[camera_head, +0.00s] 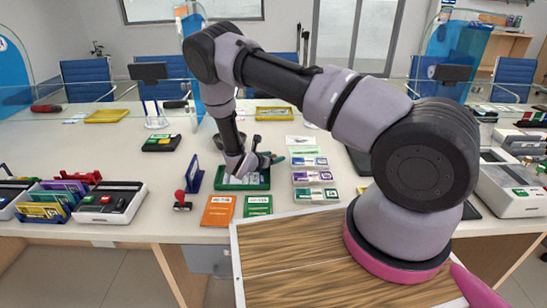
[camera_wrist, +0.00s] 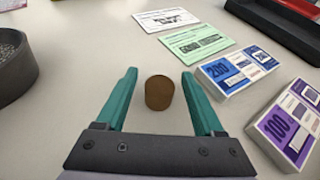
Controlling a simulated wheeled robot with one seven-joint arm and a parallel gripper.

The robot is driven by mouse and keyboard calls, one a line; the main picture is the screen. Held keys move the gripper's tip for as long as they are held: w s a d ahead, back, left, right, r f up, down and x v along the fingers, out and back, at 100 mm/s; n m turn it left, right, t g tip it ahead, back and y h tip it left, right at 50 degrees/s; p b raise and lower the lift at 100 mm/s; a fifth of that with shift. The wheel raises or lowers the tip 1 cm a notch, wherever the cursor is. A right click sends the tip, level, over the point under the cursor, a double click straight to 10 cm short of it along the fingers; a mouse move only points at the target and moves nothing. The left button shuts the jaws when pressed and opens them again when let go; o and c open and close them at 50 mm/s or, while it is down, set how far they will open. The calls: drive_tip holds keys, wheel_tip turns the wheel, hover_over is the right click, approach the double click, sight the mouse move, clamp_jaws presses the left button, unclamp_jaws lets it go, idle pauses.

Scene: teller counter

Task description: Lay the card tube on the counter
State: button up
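The card tube (camera_wrist: 159,93) is a short brown cylinder on the pale counter (camera_wrist: 110,40). It looks upright, with its round end facing the wrist camera. My gripper (camera_wrist: 158,73) is open, with one teal finger on each side of the tube in the wrist view and a gap on both sides. I cannot tell whether the fingertips are level with the tube or above it. In the head view my gripper (camera_head: 274,159) is over the counter near the green tray (camera_head: 267,183), and I cannot make out the tube there.
Blue 200 note bundles (camera_wrist: 238,70) and a purple 100 bundle (camera_wrist: 290,125) lie right of my gripper. A green slip (camera_wrist: 195,40) lies beyond. A dark round bowl (camera_wrist: 12,65) stands left. A red stamp (camera_head: 181,200) and orange folder (camera_head: 218,211) are near the counter's front.

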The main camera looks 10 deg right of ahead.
drive_tip(key=shift+r, duration=0.15)
drive_tip(key=v, duration=1.2)
drive_tip(key=s+d+r+m+g+y, duration=0.1)
drive_tip(key=s+d+r+m+g, duration=0.25)
drive_tip(key=r+m, duration=0.4)
drive_tip(key=s+d+r+m+g+y, duration=0.15)
drive_tip(key=d+r+m, duration=0.3)
drive_tip(key=r, duration=0.55)
drive_tip(key=s+d+r+m+g+y, duration=0.1)
drive_tip(key=s+d+r+m+g, duration=0.3)
drive_tip(key=r, duration=0.5)
drive_tip(key=s+d+r+m+t+y, duration=0.1)
drive_tip(key=s+r+m+t+y, duration=0.5)
drive_tip(key=s+r+m, duration=0.9)
wheel_tip(320, 180, up, 5)
drive_tip(key=shift+s+d+r+t+y, duration=0.15)
drive_tip(key=shift+s+d+t+y, duration=0.2)
drive_tip(key=shift+s+y, duration=0.75)
